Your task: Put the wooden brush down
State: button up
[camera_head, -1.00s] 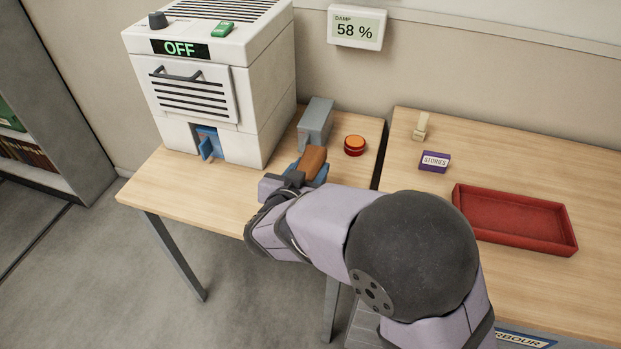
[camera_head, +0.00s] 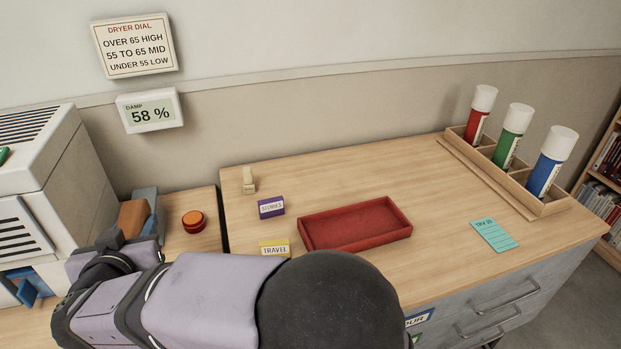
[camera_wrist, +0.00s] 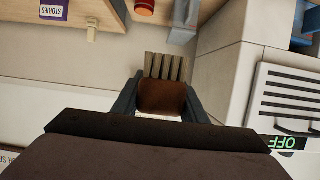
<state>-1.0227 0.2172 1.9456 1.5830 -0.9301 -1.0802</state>
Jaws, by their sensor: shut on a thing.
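The wooden brush (camera_head: 132,218) is brown and shows at the left of the head view, between the white machine and the orange-red button. My gripper (camera_head: 139,230) is shut on it. In the wrist view the brush (camera_wrist: 163,97) sits between the two dark fingers, with its brown body toward me and pale grey-brown strips, apparently bristles, pointing away. The fingers of my gripper (camera_wrist: 163,92) press its two sides. It looks held up over the small wooden table (camera_head: 205,238); I cannot tell how high. My arm hides part of that table.
A grey box (camera_head: 146,193) and an orange-red button (camera_head: 193,221) stand by the brush. The white machine (camera_head: 50,190) is at left. The right table (camera_head: 420,175) holds a red tray (camera_head: 310,234), STORIES (camera_head: 271,207) and TRAVEL (camera_head: 274,249) blocks, and a rack (camera_head: 546,209) of coloured tubes.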

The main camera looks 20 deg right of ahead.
notch_tip(320, 180, up, 2)
jog(key=w+d+m+h+p, duration=0.1)
jog(key=w+d+m+h, duration=0.1)
jog(key=w+d, duration=0.6)
jog(key=m+g+h+p, duration=0.4)
jog(key=m+h, duration=0.3)
jog(key=h, duration=0.1)
send_over(322, 177)
notch_tip(322, 177, down, 4)
jog(key=shift+f+b, duration=0.9)
jog(key=shift+f, duration=4.7)
jog(key=shift+f, duration=0.15)
